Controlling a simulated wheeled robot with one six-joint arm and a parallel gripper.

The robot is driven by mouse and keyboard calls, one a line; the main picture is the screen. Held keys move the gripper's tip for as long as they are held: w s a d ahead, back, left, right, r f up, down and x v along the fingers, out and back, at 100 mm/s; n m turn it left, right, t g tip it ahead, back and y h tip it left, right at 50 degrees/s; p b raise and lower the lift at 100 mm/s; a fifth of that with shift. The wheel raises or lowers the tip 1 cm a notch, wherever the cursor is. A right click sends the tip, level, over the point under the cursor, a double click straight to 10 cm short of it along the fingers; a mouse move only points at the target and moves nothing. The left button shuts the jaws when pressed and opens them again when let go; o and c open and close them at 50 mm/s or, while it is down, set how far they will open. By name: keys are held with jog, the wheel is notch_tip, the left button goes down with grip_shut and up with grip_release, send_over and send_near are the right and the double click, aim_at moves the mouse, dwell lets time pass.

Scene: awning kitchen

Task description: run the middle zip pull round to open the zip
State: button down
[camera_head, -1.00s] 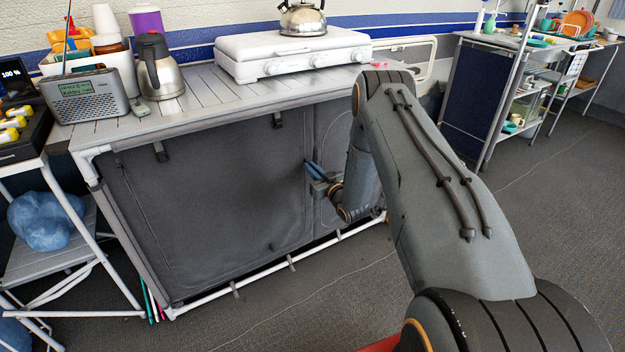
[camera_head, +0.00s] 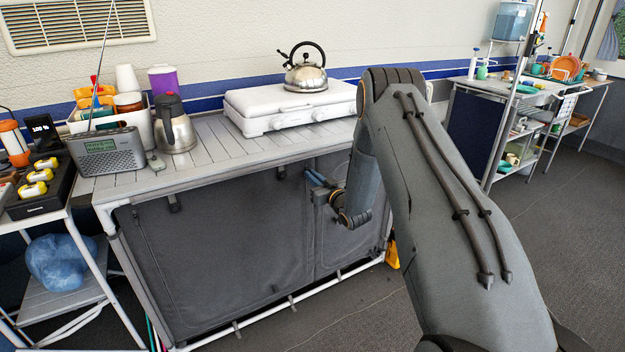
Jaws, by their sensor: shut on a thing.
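The grey fabric front (camera_head: 220,245) of the kitchen stand hangs below the slatted worktop, with zip lines running down it. My gripper (camera_head: 312,178) is at the upper part of the middle zip line, close under the worktop edge. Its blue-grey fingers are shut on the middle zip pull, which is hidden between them. The fabric around the gripper looks flat, and I see no clear gap in it. Part of the right panel is hidden behind my arm.
A white stove (camera_head: 290,108) with a steel kettle (camera_head: 305,78) stands on the worktop (camera_head: 215,150). A steel jug (camera_head: 174,128) and a radio (camera_head: 107,152) stand at its left. A side shelf (camera_head: 75,285) adjoins at left. The floor (camera_head: 350,330) in front is clear.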

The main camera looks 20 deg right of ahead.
jog(key=shift+r, duration=0.2)
jog(key=c, duration=1.9)
grip_release()
jog(key=shift+o, duration=0.2)
jog(key=shift+s, duration=0.1)
jog(key=s+d, duration=0.1)
jog(key=s, duration=0.6)
jog(key=shift+s+d, duration=0.25)
jog(key=shift+d, duration=0.05)
